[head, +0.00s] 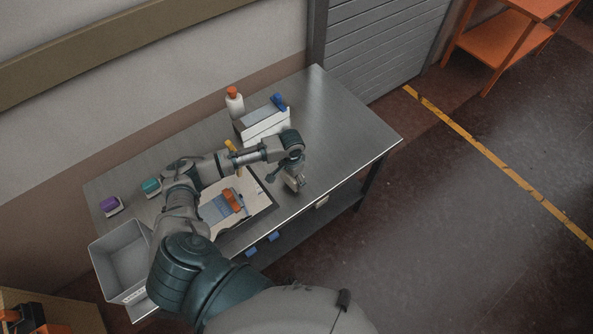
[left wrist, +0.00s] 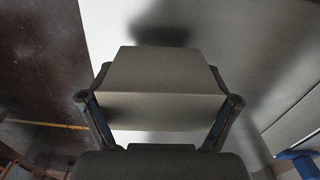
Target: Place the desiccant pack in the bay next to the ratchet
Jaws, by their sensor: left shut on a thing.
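My left gripper (head: 295,181) is over the right part of the metal table. In the left wrist view its two fingers (left wrist: 162,108) are shut on a grey box-shaped pack (left wrist: 160,72), likely the desiccant pack. In the head view the fingers mostly hide the pack. A white open container (head: 262,126) stands behind the gripper, with a blue object (head: 279,101) at its far right end. That blue object also shows at the lower right of the left wrist view (left wrist: 300,158). I cannot tell whether it is the ratchet. My right gripper is not in view.
A white bottle with an orange cap (head: 234,103) stands behind the container. A board (head: 258,207) with orange and blue items lies under my arm. Teal (head: 151,187) and purple (head: 111,205) items and a grey bin (head: 118,270) are left. The table's right end is clear.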

